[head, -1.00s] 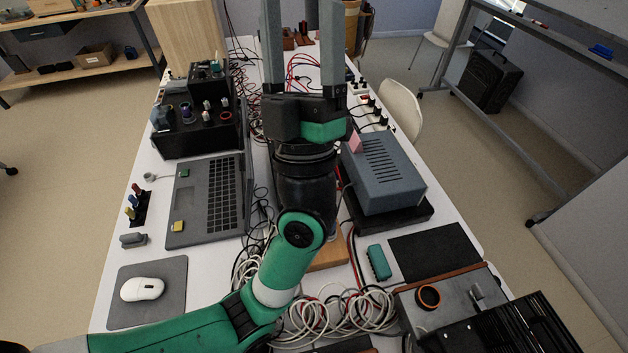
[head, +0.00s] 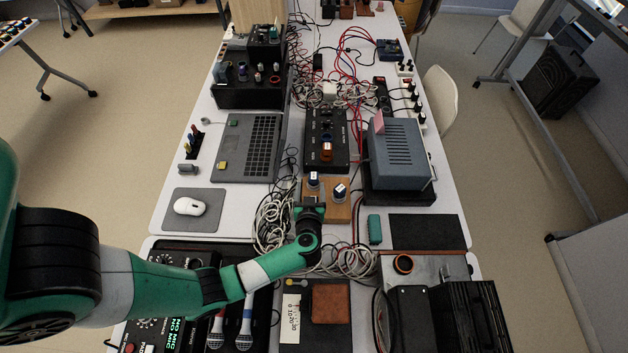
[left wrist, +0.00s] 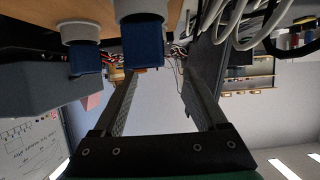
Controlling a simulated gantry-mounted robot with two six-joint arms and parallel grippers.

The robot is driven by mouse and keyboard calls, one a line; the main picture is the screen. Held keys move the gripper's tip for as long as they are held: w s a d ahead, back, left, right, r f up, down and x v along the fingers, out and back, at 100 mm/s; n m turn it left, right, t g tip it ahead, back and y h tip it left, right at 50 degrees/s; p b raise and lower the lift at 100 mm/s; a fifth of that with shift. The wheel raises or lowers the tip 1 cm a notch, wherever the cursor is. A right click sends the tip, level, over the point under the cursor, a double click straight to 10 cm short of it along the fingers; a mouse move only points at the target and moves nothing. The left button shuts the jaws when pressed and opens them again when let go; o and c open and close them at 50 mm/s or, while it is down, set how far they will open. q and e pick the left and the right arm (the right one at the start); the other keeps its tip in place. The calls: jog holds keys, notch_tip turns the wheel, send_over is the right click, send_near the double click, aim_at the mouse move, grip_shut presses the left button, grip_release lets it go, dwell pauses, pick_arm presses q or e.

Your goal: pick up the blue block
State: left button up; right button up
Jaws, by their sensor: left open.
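Two small blue blocks with pale tops (head: 313,180) (head: 340,191) stand on a wooden board (head: 335,213) at the middle of the table. In the left wrist view, which is upside down, the blue blocks (left wrist: 85,59) (left wrist: 142,42) sit on round pale bases. My left gripper (head: 309,207) is low at the near left edge of the board. Its fingers (left wrist: 158,82) are open with nothing held between them, and the blocks appear close to the left finger in the wrist view. My right gripper is not in view.
Tangled white cables (head: 275,222) lie left of the board. A black box with an orange knob (head: 327,140) stands behind it, a laptop (head: 248,148) to the left, a grey-blue device (head: 398,155) to the right. A teal block (head: 375,229) lies near a dark mat (head: 427,232).

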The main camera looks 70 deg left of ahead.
aim_at(313, 179)
pick_arm(q)
jog(key=shift+x, duration=0.9)
jog(key=shift+w+a+f, duration=0.1)
jog(key=shift+w+a, duration=0.05)
jog(key=shift+w+a+f+b, duration=0.1)
jog(key=shift+a+f+b, duration=0.1)
jog(key=shift+b, duration=0.3)
jog(key=b+x, duration=0.1)
jog(key=x, duration=0.1)
jog(key=b+x, duration=0.2)
jog(key=shift+w+d, duration=0.15)
jog(key=shift+w, duration=0.2)
jog(key=shift+w+a, duration=0.1)
jog(key=shift+a, duration=0.15)
jog(key=shift+r, duration=0.1)
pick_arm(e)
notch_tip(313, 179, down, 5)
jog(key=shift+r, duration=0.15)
pick_arm(q)
grip_shut()
